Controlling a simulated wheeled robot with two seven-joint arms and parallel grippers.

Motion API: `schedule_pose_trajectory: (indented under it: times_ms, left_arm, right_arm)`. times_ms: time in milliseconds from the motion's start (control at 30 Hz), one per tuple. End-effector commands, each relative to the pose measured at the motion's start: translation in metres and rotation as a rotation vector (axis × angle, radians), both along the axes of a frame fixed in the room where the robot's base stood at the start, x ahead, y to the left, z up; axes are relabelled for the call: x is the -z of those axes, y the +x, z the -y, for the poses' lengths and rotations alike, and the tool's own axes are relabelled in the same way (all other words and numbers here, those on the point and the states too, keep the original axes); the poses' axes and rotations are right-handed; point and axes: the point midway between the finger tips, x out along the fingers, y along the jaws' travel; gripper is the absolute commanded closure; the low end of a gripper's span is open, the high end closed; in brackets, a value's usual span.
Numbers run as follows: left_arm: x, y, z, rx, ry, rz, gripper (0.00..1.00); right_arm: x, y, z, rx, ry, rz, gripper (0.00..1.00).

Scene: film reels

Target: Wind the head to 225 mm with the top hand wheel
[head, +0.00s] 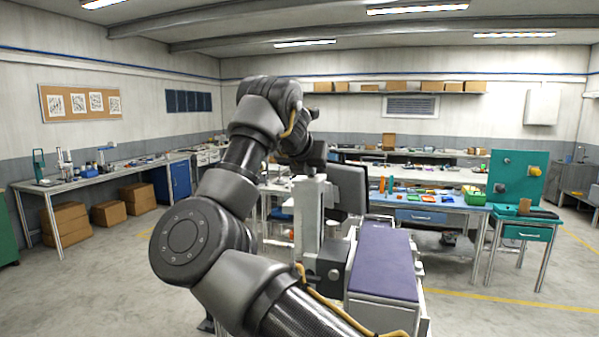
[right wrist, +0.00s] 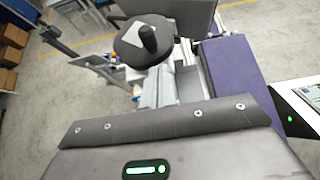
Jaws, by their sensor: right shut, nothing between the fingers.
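The top hand wheel (right wrist: 133,52) is a dark disc with an upright black knob (right wrist: 148,38) in the right wrist view. In the head view, the wheel's place at the top of the grey column (head: 308,215) is largely covered by my right arm. My right gripper (head: 297,143) is at the column top, shut and empty. Its fingers are not clear in either view, and I cannot tell whether they touch the wheel. The machine has a dark panel (head: 348,188) and a purple-topped bed (head: 384,262). No height reading is legible. My left gripper is out of view.
A blue bench (head: 430,216) with small parts stands behind the machine. A teal stand (head: 520,180) is at the right. A long bench (head: 110,172) with boxes beneath lines the left wall.

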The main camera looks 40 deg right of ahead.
Motion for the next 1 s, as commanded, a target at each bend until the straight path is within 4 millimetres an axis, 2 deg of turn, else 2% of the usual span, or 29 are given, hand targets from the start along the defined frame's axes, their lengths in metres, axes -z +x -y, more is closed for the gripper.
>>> schedule_pose_trajectory:
  times_ms: [233,1000]
  left_arm:
    - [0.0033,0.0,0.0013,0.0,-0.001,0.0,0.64]
    - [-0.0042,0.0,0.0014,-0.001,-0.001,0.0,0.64]
  right_arm:
    - [0.0007,-0.0065,0.0067,0.0,0.0,0.0,1.0]
    - [-0.0006,0.0001,0.008,-0.001,-0.001,-0.001,1.0]
